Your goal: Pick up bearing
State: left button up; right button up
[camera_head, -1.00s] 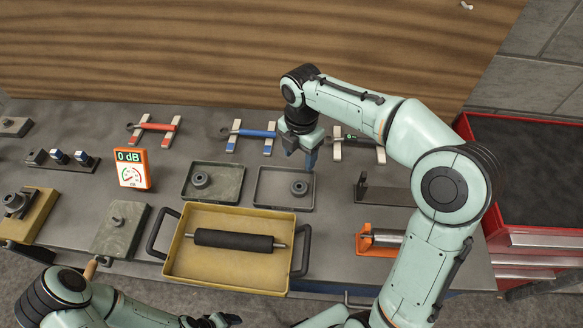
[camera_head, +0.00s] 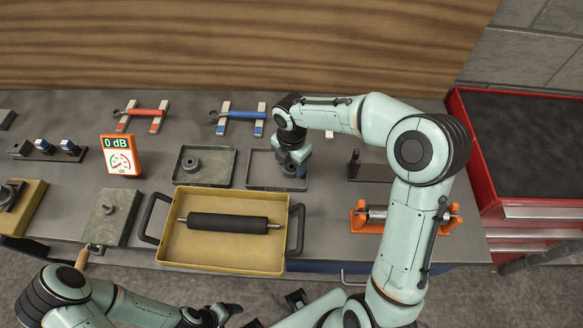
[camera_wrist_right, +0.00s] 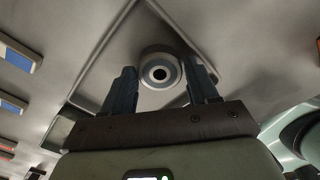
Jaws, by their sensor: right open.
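A grey ring-shaped bearing (camera_wrist_right: 160,73) with a dark centre sits in the shallow tray (camera_wrist_right: 92,74). In the right wrist view it shows between the two open fingers of my right gripper (camera_wrist_right: 162,88). In the head view my right gripper (camera_head: 293,171) points down over the right-hand grey tray (camera_head: 252,180) and mostly hides this bearing. I cannot tell whether the fingers touch it. A similar ring-shaped piece (camera_head: 192,164) lies in the left-hand tray (camera_head: 222,183). My left gripper (camera_head: 228,312) is low at the bottom edge, away from the trays; its jaw state is unclear.
A yellow tray (camera_head: 178,252) with a dark roller (camera_head: 228,222) stands in front. A gauge reading 0 dB (camera_head: 120,155) is at left. Red-handled (camera_head: 145,113) and blue-handled (camera_head: 240,115) tools lie behind. An orange roller stand (camera_head: 365,224) and red cabinet (camera_head: 472,150) are at right.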

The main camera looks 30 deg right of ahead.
jog(key=shift+f, duration=0.15)
jog(key=c, duration=0.9)
